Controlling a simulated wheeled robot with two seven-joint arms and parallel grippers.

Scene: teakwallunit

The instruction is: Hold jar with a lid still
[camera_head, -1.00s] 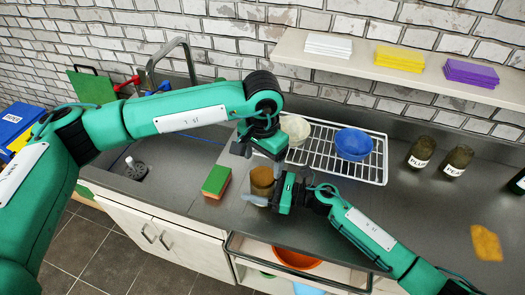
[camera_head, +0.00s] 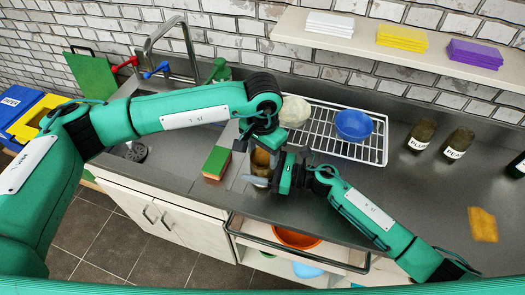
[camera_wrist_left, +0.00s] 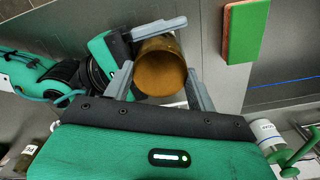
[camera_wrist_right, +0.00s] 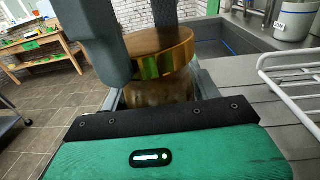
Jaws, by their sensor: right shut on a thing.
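The jar with a lid (camera_head: 261,161) stands upright on the steel counter, partly hidden by my grippers. Its brown-gold lid fills the middle of the left wrist view (camera_wrist_left: 161,68), and its side shows in the right wrist view (camera_wrist_right: 160,92). My right gripper (camera_head: 262,180) is shut on the jar's body from the side, below the lid. My left gripper (camera_head: 262,146) is directly above the jar, pointing down. Its fingers are apart, one on each side of the lid (camera_wrist_left: 160,74); whether they touch it is unclear.
A green and orange sponge (camera_head: 216,163) lies just left of the jar. A wire rack (camera_head: 312,133) with a blue bowl (camera_head: 354,124) and a pale bowl (camera_head: 294,111) stands behind. Two dark jars (camera_head: 458,142) stand right.

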